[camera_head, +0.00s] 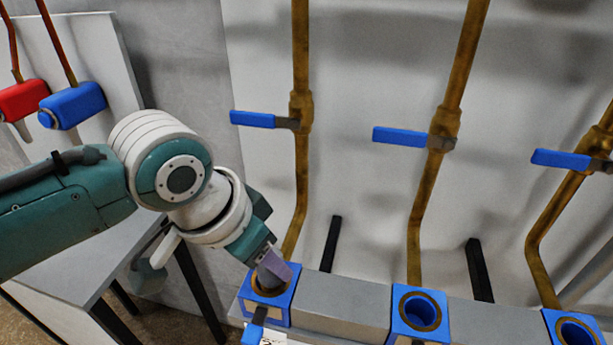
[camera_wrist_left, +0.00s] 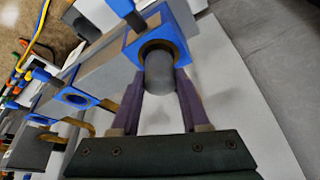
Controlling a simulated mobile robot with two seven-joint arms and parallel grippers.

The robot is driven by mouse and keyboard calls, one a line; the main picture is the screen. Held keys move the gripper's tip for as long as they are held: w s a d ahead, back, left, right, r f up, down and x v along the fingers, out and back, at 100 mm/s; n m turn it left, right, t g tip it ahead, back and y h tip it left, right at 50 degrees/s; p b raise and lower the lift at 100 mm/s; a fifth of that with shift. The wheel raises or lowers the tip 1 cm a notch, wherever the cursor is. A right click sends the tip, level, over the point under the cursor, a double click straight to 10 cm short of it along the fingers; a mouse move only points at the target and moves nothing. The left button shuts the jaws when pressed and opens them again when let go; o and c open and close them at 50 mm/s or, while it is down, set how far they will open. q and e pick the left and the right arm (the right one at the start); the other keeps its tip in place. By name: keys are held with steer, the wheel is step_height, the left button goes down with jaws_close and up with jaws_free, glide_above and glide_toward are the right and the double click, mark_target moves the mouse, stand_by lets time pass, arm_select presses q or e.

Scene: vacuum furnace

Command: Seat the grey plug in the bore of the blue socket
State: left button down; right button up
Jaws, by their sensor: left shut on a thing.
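My left gripper (camera_head: 275,268) is shut on the grey plug (camera_head: 264,279), right at the leftmost blue socket (camera_head: 282,309). In the left wrist view the plug (camera_wrist_left: 159,76) is a smooth grey cylinder between the two purple fingers. Its far end is at the mouth of the bore of the blue socket (camera_wrist_left: 182,24), with the brass-coloured ring around it. The plug looks roughly lined up with the bore. How deep it reaches is hidden. The fingers partly cover the plug in the head view. My right gripper is not in view.
More blue sockets (camera_head: 436,326) with empty bores stand to the right along a grey rail (camera_head: 343,303). Brass pipes (camera_head: 300,160) with blue valve levers (camera_head: 402,136) rise behind against a pale panel. A grey table (camera_head: 75,255) stands at left.

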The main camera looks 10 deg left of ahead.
arm_select(q)
steer(key=shift+a+f, duration=0.1)
steer(key=shift+f, duration=0.3)
steer(key=shift+c, duration=1.6)
jaws_free()
steer(key=shift+r, duration=0.1)
steer(key=shift+s+r, duration=0.1)
steer(key=shift+r, duration=0.45)
steer(key=p+v, duration=0.2)
steer(key=v, duration=0.6)
steer(key=shift+s+r, duration=0.25)
steer(key=shift+r, duration=0.1)
steer(key=shift+a, duration=0.1)
